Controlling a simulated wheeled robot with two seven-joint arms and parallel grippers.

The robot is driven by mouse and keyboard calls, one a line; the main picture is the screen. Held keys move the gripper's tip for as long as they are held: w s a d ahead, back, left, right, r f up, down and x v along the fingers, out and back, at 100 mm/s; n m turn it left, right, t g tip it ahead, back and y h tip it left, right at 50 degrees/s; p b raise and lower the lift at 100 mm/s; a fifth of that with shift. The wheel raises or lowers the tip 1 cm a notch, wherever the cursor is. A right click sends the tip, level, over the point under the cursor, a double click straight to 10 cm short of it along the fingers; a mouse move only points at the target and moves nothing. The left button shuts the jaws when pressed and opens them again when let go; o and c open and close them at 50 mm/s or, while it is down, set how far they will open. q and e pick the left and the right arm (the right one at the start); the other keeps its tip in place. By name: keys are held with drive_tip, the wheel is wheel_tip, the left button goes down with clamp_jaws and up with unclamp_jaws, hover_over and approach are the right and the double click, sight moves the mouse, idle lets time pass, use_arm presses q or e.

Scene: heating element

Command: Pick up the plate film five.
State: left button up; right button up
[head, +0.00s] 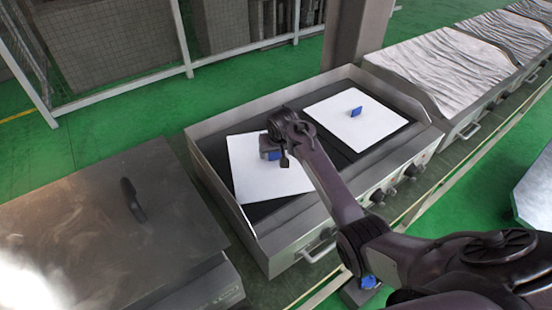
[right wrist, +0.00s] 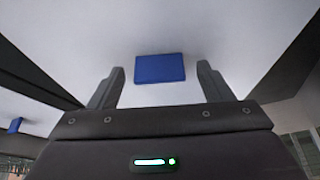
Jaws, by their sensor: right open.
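Two white plates, each with a small blue grip block, lie in the dark bed of an open metal unit. The left plate (head: 248,178) is under my right gripper (head: 275,150). The right plate (head: 352,128) lies flat, with its blue block (head: 356,112) standing clear. No marking shows which is film five. In the right wrist view, the right gripper's fingers are spread, with the left plate's blue block (right wrist: 160,68) between and apart from them. That block is partly hidden in the head view. My left gripper is out of view.
The open unit's metal rim (head: 215,125) surrounds the plates. A unit with a flat metal lid (head: 80,225) and dark handle stands at left. Units with crumpled silvery covers (head: 445,68) continue at right. Green floor (head: 95,150) lies behind.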

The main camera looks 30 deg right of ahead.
drive_tip(key=shift+w+f, duration=0.15)
drive_tip(key=shift+f, duration=0.2)
drive_tip(key=c, duration=1.1)
drive_tip(key=shift+r, duration=0.15)
